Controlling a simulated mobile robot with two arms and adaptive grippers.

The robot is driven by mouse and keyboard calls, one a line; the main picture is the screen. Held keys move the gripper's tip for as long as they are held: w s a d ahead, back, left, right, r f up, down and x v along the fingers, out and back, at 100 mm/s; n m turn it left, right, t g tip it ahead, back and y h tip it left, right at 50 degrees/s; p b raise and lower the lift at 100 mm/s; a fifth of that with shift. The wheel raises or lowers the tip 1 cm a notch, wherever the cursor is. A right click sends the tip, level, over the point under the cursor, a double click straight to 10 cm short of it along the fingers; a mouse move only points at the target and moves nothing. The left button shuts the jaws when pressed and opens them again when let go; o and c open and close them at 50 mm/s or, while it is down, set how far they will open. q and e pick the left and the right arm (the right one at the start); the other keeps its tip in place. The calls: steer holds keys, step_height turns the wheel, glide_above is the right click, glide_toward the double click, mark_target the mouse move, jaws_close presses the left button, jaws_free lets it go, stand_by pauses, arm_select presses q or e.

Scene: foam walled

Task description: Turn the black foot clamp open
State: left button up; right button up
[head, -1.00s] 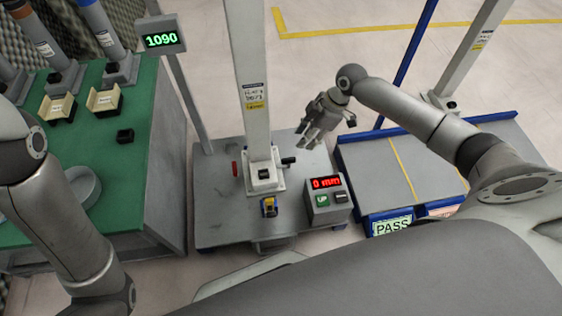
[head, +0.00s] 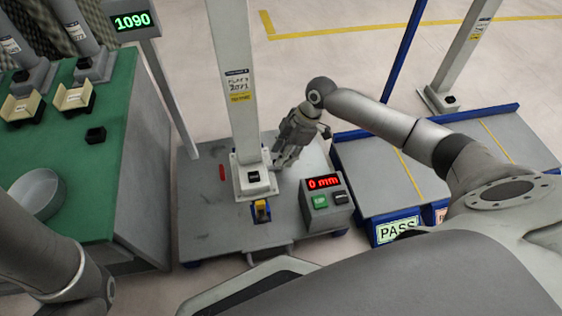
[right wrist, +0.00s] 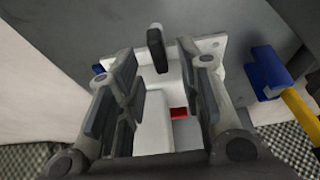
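The black foot clamp (right wrist: 157,48) shows in the right wrist view as a short black handle by the white foot plate (right wrist: 208,47) of the post (head: 236,90). In the head view my right gripper hides most of it at the right side of the foot. My right gripper (head: 282,163) points down beside the post. In the right wrist view its two fingers (right wrist: 162,92) are wide apart, with the handle showing beyond and between them. I cannot tell whether they touch it. My left arm shows at lower left, with its gripper out of view.
A control box (head: 327,204) reading 0 mm stands right of the foot. A red handle (head: 221,172) is on the left side, and a blue-yellow bracket (head: 261,211) is in front. A green bench (head: 95,190) is at left, a PASS platform (head: 398,229) at right.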

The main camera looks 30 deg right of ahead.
steer(key=shift+b+x, duration=0.45)
steer(key=shift+x, duration=0.65)
jaws_close()
